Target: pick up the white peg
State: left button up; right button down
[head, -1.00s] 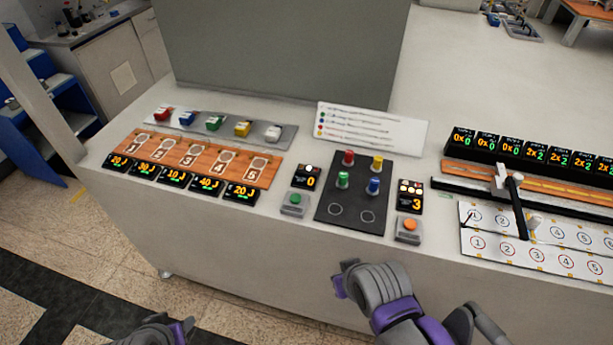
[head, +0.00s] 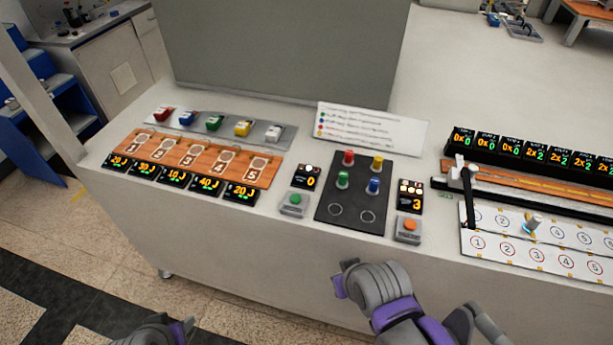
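A white peg (head: 533,223) stands on the white numbered board (head: 486,244) at the right, near the third column, with a bluish tint at its base. My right gripper (head: 342,281) is in front of the bench's front edge, left of the board and well apart from the peg. My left gripper (head: 186,329) is low at the bottom edge, further left and partly cut off. Neither gripper touches anything on the bench. Their finger gaps cannot be made out.
A small gantry with a black arm (head: 469,205) sits over the board's left end. Colored blocks stand at the left.

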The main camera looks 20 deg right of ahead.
aim_at(535, 220)
jog(key=z, duration=2.4)
jog(key=i+u, duration=0.15)
jog(key=u, duration=0.2)
jog(key=i+l+u, duration=0.15)
jog(key=u, duration=0.25)
jog(key=i+l+u, duration=0.1)
jog(key=u, duration=0.25)
